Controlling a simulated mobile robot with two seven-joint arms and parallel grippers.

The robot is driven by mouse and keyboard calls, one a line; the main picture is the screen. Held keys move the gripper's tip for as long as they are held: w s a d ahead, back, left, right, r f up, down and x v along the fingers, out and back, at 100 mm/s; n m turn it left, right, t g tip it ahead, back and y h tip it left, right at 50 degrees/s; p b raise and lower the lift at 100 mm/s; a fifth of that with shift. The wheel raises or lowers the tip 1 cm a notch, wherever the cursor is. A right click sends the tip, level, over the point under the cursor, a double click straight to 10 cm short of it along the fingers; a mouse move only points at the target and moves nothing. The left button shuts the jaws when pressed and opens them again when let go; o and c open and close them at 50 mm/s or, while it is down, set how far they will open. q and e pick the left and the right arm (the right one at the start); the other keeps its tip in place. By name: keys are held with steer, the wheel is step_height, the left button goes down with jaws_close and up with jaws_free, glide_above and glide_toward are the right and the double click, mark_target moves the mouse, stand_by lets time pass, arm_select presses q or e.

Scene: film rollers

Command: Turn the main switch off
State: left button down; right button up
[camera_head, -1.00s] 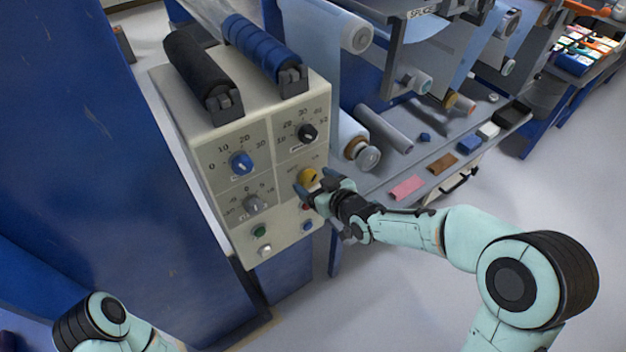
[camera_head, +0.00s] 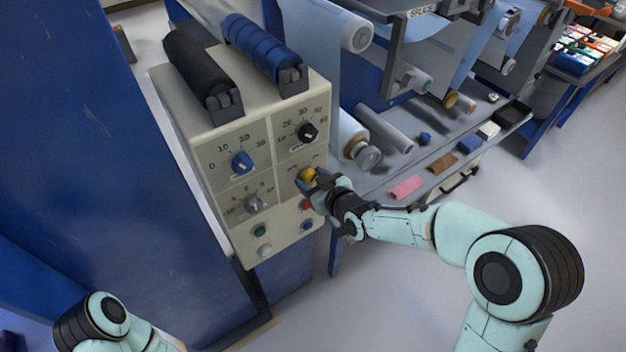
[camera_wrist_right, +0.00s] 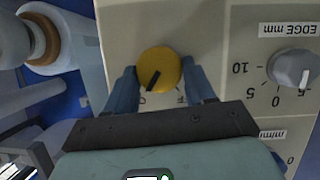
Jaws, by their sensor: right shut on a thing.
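The main switch is a round yellow knob (camera_head: 307,174) on the front of the beige control box (camera_head: 283,238). My right gripper (camera_head: 311,181) is at the knob, with one blue finger on each side of it. The right wrist view shows the knob (camera_wrist_right: 160,63) between the fingertips of my right gripper (camera_wrist_right: 160,88), shut on it. The knob's dark pointer slants to the lower left in that view, towards a partly hidden label. The palm hides the panel below. My left arm shows at the bottom left of the head view, but its gripper is out of view.
Around the switch are a blue dial (camera_head: 241,163), a black dial (camera_head: 307,133), a grey dial (camera_head: 253,204), a red button (camera_head: 306,205) and a green button (camera_head: 260,230). Film rollers and a shelf with small blocks stand behind. The floor at right is open.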

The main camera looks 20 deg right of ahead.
steer(key=shift+a+f+n+h, duration=0.1)
steer(key=shift+a+n+h, duration=0.1)
steer(key=shift+n+h, duration=0.4)
steer(key=n+t+h, duration=0.1)
steer(key=n, duration=0.1)
steer(key=shift+s+a+n+p, duration=0.1)
steer(key=shift+n+p, duration=0.2)
steer(key=shift+p, duration=0.1)
steer(key=shift+f+n+t+h, duration=0.1)
steer(key=shift+n+t+h, duration=0.2)
steer(key=shift+n+h, duration=0.25)
steer(key=n, duration=0.1)
steer(key=n+t+h, duration=0.1)
steer(key=shift+a+f+n, duration=0.1)
steer(key=shift+f+n, duration=0.1)
steer(key=shift+n, duration=0.15)
steer(key=shift+n+t+h, duration=0.25)
steer(key=shift+n+t, duration=0.25)
steer(key=shift+n, duration=0.5)
steer(key=o, duration=1.1)
steer(key=shift+c, duration=0.2)
